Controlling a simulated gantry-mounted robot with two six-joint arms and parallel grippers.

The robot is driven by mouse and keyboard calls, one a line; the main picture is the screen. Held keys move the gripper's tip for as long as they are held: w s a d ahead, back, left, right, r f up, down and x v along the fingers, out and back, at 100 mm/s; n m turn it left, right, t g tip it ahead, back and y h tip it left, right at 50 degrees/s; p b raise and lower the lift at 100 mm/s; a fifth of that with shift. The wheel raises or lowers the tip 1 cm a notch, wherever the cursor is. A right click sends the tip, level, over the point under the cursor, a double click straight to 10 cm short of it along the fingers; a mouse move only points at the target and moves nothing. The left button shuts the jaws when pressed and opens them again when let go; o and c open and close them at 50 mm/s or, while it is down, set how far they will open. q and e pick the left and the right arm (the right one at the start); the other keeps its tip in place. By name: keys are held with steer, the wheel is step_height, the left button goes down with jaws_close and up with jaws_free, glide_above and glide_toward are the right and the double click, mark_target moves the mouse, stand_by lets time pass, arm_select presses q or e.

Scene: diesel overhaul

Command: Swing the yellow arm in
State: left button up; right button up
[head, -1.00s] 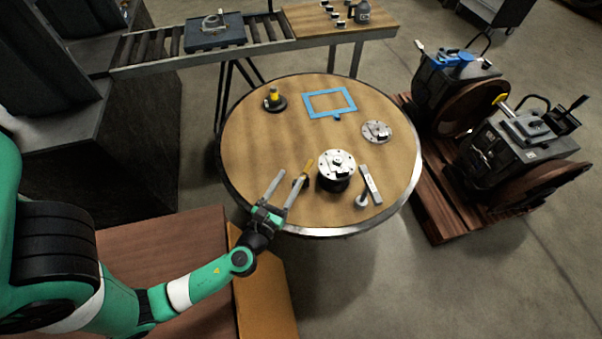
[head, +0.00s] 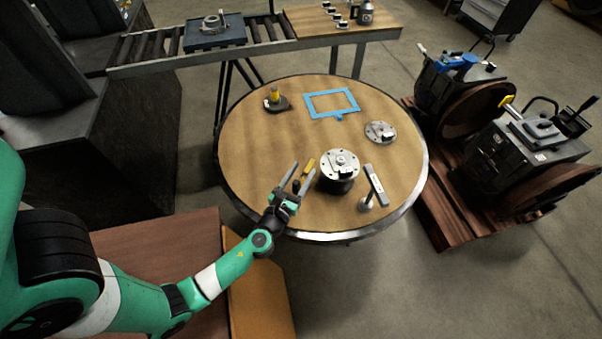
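A small yellow arm (head: 308,166) stands at the left side of a round silver-topped fixture (head: 341,164) on the round wooden table. It points away from the fixture's front left, and its lower part is partly hidden by my gripper. My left gripper (head: 301,172) is open, its two grey fingers apart and reaching up to the yellow arm. The right finger overlaps the yellow arm's lower end in the picture. I cannot tell whether they touch. My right gripper is not in view.
A grey bar with a round knob (head: 376,185) lies right of the fixture. A flat silver disc (head: 380,132), a blue frame (head: 331,103) and a black-and-yellow item (head: 275,99) sit farther back on the table (head: 250,150). Engines on a pallet (head: 437,215) stand at right.

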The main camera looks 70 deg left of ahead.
arm_select(q)
jaws_close()
stand_by(1.3)
